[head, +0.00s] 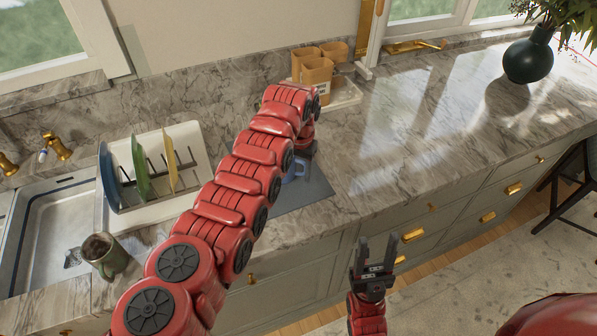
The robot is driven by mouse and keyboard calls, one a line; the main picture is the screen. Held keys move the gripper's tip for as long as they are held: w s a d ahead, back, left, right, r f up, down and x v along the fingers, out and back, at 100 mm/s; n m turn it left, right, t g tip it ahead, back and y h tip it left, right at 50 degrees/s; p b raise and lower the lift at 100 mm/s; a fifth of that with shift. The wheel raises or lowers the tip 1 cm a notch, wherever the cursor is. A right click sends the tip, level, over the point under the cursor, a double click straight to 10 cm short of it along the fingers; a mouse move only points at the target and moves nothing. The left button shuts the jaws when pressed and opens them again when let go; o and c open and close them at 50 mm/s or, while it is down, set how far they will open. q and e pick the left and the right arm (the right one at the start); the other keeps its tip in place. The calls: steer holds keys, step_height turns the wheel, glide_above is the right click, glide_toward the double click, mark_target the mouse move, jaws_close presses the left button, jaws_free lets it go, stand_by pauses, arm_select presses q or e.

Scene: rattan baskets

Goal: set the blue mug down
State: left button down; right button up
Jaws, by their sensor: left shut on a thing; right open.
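The blue mug (292,173) shows only in part behind my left arm, over a dark grey mat (305,193) on the marble counter. My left gripper (305,160) is at the mug's upper right, pointing down and shut on it. Most of the mug and the fingertips are hidden by the arm, and I cannot tell whether the mug touches the mat. My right gripper (376,255) is open and empty, pointing up in front of the counter's drawers.
A green mug (107,256) stands by the sink (45,235). A rack (160,205) holds a blue, a green and a yellow plate. Tan containers (317,72) stand on a white tray (345,93) at the back. A dark vase (528,60) is far right. The counter's middle right is clear.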

arm_select(q)
step_height(320, 180, down, 2)
steer(key=shift+w+f, duration=0.1)
steer(key=shift+f, duration=0.2)
steer(key=shift+c, duration=1.4)
jaws_free()
steer(key=shift+r, duration=0.2)
